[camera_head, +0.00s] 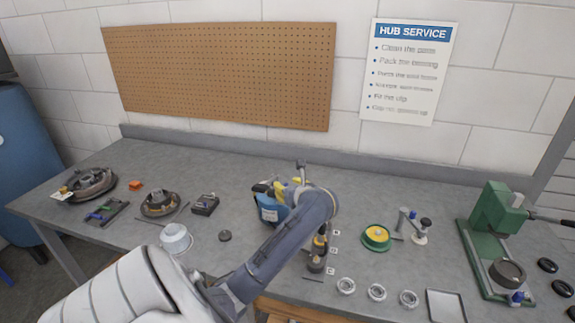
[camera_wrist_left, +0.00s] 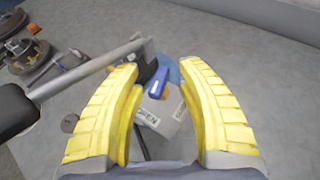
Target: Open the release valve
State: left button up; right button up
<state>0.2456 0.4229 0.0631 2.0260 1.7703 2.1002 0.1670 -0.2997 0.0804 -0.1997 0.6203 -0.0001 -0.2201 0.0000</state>
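My left gripper (camera_head: 287,188) reaches over the middle of the bench, and its yellow fingers are partly hidden by my arm. Below it stands a blue unit with a white label (camera_head: 268,214). In the left wrist view the gripper (camera_wrist_left: 163,72) is open. A small blue lever (camera_wrist_left: 158,82) shows between its fingers, above a white label (camera_wrist_left: 157,117) with upside-down lettering that seems to read OPEN. I cannot tell whether a finger touches the lever. A grey metal bar (camera_wrist_left: 88,68) with a dark end crosses left of the lever. My right gripper is not in view.
A brass-and-dark stack (camera_head: 318,255), a green-yellow dish (camera_head: 376,237), several rings (camera_head: 377,292) and a green press (camera_head: 492,235) lie right. The bench behind the blue unit is mostly clear.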

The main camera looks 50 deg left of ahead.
pick_arm(q)
grip_shut()
jog(key=shift+r, duration=0.1)
dwell(1.2)
jog(key=shift+o, duration=0.4)
grip_release()
jog(key=v, duration=1.2)
jog(key=shift+c, duration=0.2)
